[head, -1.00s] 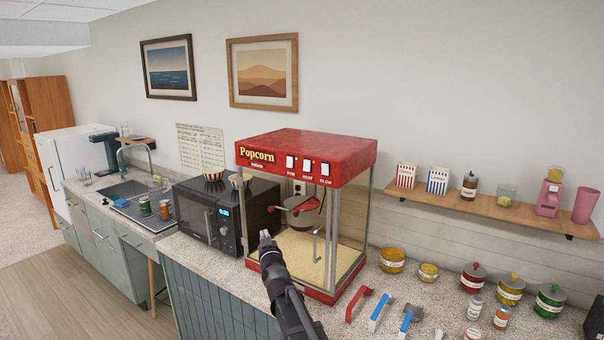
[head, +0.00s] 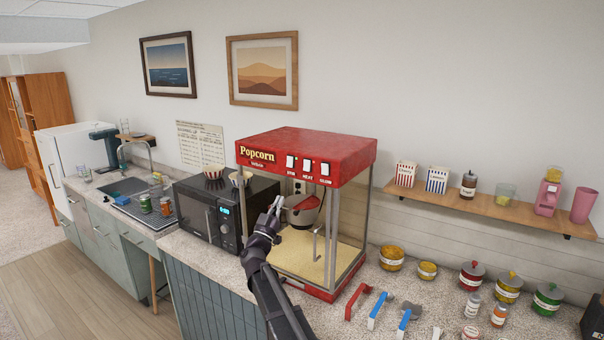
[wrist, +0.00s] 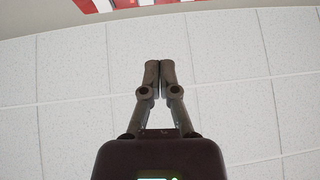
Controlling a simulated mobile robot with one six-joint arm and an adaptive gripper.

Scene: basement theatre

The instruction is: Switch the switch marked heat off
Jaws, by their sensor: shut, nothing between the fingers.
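The red popcorn machine (head: 350,158) stands on the counter with three white switches on its red top panel. The middle switch (head: 307,165) has a small label below it that reads as HEAT; its on or off position is too small to tell. My gripper (head: 277,201) is shut and empty, pointing up, in front of the machine's glass, below and left of the switches and apart from them. In the wrist view my gripper (wrist: 160,64) has its fingertips together. Part of the red panel (wrist: 200,3) with white shapes shows at that view's top edge.
A black microwave (head: 198,218) stands left of the machine. Scoops and tools, including a red-handled one (head: 357,302), lie on the counter to the right with several jars. A wooden shelf (head: 440,195) hangs on the wall at right. Space in front of the switches is clear.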

